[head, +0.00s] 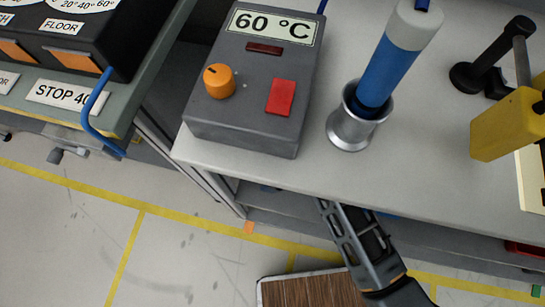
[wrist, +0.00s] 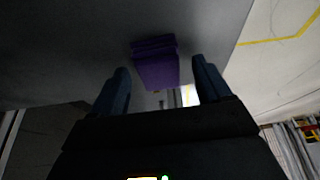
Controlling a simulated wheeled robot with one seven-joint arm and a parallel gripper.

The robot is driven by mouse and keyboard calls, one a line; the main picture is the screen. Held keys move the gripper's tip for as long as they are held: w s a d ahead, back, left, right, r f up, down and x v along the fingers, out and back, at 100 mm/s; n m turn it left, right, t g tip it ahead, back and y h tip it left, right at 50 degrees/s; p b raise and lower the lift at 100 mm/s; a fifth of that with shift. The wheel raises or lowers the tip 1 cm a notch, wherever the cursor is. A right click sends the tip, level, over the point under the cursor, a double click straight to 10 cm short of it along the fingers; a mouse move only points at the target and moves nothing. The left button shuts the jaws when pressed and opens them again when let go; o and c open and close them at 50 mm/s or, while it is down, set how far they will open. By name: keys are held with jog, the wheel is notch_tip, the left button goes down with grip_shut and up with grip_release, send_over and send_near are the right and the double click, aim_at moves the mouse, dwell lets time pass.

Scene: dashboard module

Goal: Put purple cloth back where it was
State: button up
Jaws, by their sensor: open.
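The purple cloth (wrist: 156,70) shows in the wrist view as a folded, blocky shape against a dark grey surface. My gripper (wrist: 160,65) is open, with one blue finger on each side of the cloth in the picture. Gaps show between the cloth and both fingers, and I cannot tell how far ahead of the fingertips it is. In the head view my arm reaches under the front edge of the workbench, which hides my gripper; the cloth is not visible there.
The workbench (head: 245,172) carries a grey 60 °C box (head: 235,122), a blue cylinder (head: 388,72) in a metal holder (head: 350,129) and a yellow block (head: 500,128). A control panel with a blue handle (head: 92,120) stands left. Open floor (head: 70,235) has yellow lines.

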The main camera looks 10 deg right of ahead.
dwell(0.4)
jog(key=shift+f+b, duration=0.4)
jog(key=shift+b, duration=0.2)
jog(key=p+v, duration=0.1)
jog(key=v, duration=0.3)
jog(key=shift+a, duration=0.1)
jog(key=s+d, duration=0.2)
jog(key=d, duration=0.4)
jog(key=s+d, duration=0.2)
jog(key=d, duration=0.4)
jog(key=s+d, duration=0.2)
jog(key=d, duration=0.4)
jog(key=shift+s+d+f, duration=0.25)
jog(key=shift+s+d, duration=0.05)
jog(key=shift+s, duration=0.05)
